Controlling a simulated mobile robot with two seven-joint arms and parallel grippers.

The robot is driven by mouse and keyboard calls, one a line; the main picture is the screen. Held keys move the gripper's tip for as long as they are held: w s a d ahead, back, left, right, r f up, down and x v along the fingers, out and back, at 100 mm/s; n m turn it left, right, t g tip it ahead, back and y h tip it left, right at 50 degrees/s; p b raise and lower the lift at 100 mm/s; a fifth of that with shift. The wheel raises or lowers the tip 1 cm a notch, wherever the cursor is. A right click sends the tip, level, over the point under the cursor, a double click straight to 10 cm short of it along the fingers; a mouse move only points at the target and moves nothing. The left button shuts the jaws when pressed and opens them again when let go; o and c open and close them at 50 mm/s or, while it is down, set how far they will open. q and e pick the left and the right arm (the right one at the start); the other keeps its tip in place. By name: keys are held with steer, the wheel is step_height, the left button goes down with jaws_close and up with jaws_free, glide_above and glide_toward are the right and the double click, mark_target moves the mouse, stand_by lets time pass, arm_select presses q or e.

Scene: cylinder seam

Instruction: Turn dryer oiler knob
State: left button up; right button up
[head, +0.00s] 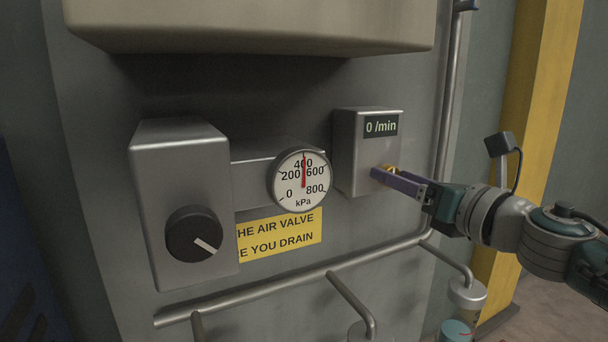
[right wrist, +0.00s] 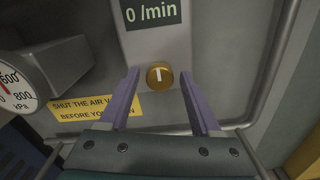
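The oiler knob is a small brass knob (right wrist: 160,75) with a white mark pointing up, on the front of a grey box (head: 352,155) labelled 0 /min. In the head view the brass knob (head: 390,168) is partly hidden by my right gripper. My right gripper (right wrist: 161,82) is open, with a purple finger on each side of the knob and a visible gap on both sides. In the head view my right gripper (head: 385,176) reaches in from the right. My left gripper is in neither view.
A larger grey box (head: 180,150) with a black knob (head: 194,233) stands at left. A round kPa gauge (head: 301,181) reads about 400. A yellow sign (head: 280,236) is below it. Pipes (head: 290,284) run along the bottom. A yellow post (head: 530,120) stands at right.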

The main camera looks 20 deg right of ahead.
jaws_close()
stand_by(0.3)
steer(key=shift+m, duration=0.3)
steer(key=shift+f+m+p, duration=0.15)
steer(key=shift+m+p, duration=1.55)
steer(key=shift+m, duration=5.45)
steer(key=shift+f+m+p, duration=0.1)
steer(key=shift+m+p, duration=1.6)
steer(key=shift+m, duration=5.45)
